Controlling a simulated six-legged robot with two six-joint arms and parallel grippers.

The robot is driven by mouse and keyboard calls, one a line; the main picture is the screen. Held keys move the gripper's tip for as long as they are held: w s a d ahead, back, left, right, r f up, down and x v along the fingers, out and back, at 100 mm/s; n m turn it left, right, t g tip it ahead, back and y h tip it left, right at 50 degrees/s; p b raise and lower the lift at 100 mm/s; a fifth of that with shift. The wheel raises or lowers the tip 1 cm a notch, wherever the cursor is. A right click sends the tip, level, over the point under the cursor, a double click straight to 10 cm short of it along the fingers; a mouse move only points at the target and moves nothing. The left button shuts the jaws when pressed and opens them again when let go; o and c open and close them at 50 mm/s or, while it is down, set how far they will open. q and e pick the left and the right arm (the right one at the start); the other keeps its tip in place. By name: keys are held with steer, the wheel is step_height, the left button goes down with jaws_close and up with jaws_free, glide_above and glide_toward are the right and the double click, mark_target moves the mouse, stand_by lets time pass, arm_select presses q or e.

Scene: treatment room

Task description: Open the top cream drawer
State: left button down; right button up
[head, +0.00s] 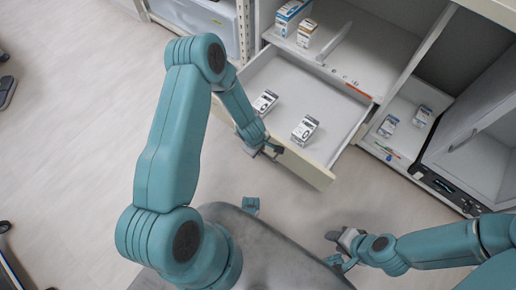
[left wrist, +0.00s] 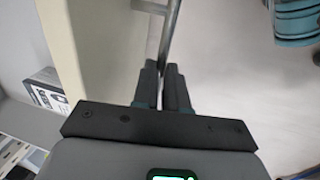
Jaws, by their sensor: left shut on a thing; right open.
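The cream drawer (head: 312,172) is pulled out from the shelf unit in the head view, with its white inside showing. Two small boxes lie in it, one at the left (head: 265,102) and one nearer the middle (head: 305,130). My left gripper (head: 274,150) is at the outer face of the drawer front. In the left wrist view its fingers (left wrist: 166,75) are shut on the metal bar handle (left wrist: 169,32), beside the cream front (left wrist: 95,50). My right gripper (head: 340,250) is open and empty, low and apart from the drawer.
Medicine boxes (head: 292,14) stand on the shelf above the drawer. More small boxes (head: 388,126) lie in the compartment to its right. A dark-fronted unit (head: 450,188) stands farther right. The pale floor (head: 70,120) at left is mostly clear.

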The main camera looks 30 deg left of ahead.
arm_select(q)
steer(key=c, duration=1.2)
jaws_free()
steer(key=shift+o, duration=0.2)
steer(key=shift+r, duration=0.1)
steer(key=s+r+p, duration=0.3)
steer(key=r+p, duration=0.4)
steer(key=r, duration=0.9)
steer(key=shift+a+f, duration=0.1)
steer(key=s+d+f+m+g+h, duration=0.2)
steer(key=s+d+m+h, duration=0.2)
steer(key=s+d+m, duration=0.9)
step_height(320, 180, up, 18)
steer(key=w+m+p, duration=0.1)
steer(key=m+p, duration=0.1)
steer(key=p, duration=1.6)
steer(key=shift+w+d+r+p, duration=0.15)
steer(key=shift+w+r+p, duration=0.1)
steer(key=shift+w+p, duration=0.1)
